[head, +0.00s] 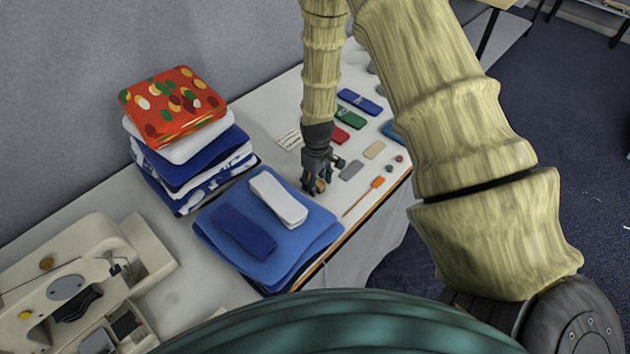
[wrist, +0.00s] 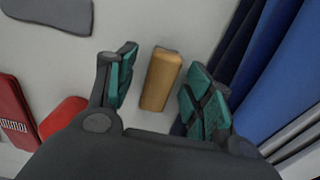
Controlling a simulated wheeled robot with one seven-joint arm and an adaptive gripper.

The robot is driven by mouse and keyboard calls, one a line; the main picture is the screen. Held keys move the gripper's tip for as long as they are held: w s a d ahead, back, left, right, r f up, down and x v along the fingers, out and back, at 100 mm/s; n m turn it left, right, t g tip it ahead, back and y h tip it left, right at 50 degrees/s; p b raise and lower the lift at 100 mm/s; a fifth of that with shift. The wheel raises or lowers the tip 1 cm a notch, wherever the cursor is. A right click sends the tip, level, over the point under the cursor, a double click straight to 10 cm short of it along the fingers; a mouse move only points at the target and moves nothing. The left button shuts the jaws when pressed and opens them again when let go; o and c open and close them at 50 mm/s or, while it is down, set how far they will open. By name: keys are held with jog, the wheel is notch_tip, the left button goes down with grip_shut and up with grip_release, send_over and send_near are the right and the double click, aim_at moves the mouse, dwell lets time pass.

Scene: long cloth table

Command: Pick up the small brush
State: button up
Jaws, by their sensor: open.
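A small tan wooden block (wrist: 160,80), which looks like the back of the small brush, lies on the pale cloth in the wrist view. Bristles are not visible. My gripper (wrist: 161,68) is open, with one green-padded finger on each side of it and a gap to the left finger. In the head view my gripper (head: 318,185) points down at the table beside the blue cloths and hides most of the block. A thin orange-headed tool (head: 376,182) lies to its right, near the table edge.
Folded blue cloths (head: 215,217) lie close by my gripper and show at right in the wrist view (wrist: 275,60). A grey flat piece (head: 351,170) and red pieces (wrist: 15,105) lie near. A fabric stack (head: 180,140) and sewing machine (head: 75,285) stand left.

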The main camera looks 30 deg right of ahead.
jog(key=shift+f, duration=0.4)
grip_shut()
jog(key=shift+r, duration=0.1)
jog(key=shift+r+b, duration=0.9)
jog(key=shift+r, duration=0.3)
jog(key=s+b, duration=0.1)
jog(key=s, duration=0.4)
jog(key=s+r+b, duration=0.1)
jog(key=s+b, duration=0.1)
jog(key=s, duration=0.3)
jog(key=s+d+r+b, duration=0.1)
jog(key=s+b, duration=0.1)
jog(key=s, duration=0.4)
jog(key=shift+r, duration=0.2)
